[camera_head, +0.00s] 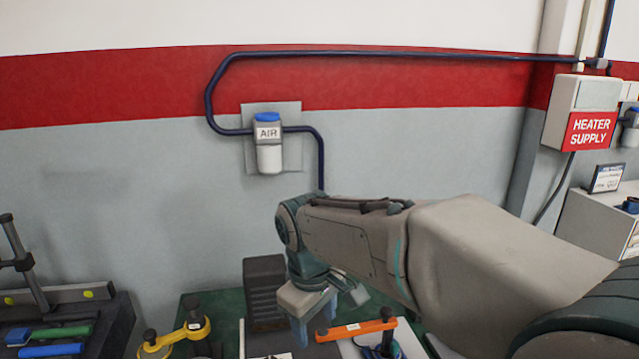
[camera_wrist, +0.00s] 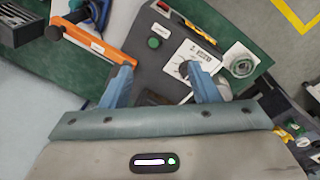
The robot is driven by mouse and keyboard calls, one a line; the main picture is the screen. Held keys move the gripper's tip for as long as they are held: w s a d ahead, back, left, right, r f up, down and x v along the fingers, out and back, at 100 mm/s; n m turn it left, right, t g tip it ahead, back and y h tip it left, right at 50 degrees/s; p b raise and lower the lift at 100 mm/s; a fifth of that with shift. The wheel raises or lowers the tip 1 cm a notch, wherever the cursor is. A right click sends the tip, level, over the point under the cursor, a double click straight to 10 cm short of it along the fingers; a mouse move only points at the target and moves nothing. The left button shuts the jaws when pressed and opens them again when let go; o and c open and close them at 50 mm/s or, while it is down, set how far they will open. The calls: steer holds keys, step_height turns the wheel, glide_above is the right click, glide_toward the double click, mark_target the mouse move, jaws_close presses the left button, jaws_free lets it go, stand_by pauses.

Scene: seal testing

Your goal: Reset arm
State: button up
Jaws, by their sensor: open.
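My gripper (camera_head: 313,325) hangs at the end of my arm, pointing down over the green bench mat (camera_head: 228,310). In the wrist view my gripper (camera_wrist: 160,85) shows two blue fingers spread apart with nothing between them.
An orange bar tool (camera_head: 355,330) lies close to my gripper. A dark ribbed block (camera_head: 265,290) stands behind it. A yellow clamp-like tool (camera_head: 175,338) is to the left. A heater supply box (camera_head: 585,112) and air unit (camera_head: 268,145) are on the wall.

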steer(key=s+d+f+m, duration=0.2)
steer(key=s+d+m, duration=0.3)
steer(key=d, duration=0.3)
steer(key=s+d+f+m+t, duration=0.1)
steer(key=s+d+f+m, duration=0.1)
steer(key=s+d+m, duration=0.3)
steer(key=s+d, duration=0.2)
steer(key=d, duration=0.1)
steer(key=shift+d+f+t+y, duration=0.25)
steer(key=shift+f+t+y, duration=0.05)
steer(key=shift+f, duration=0.05)
stand_by(0.4)
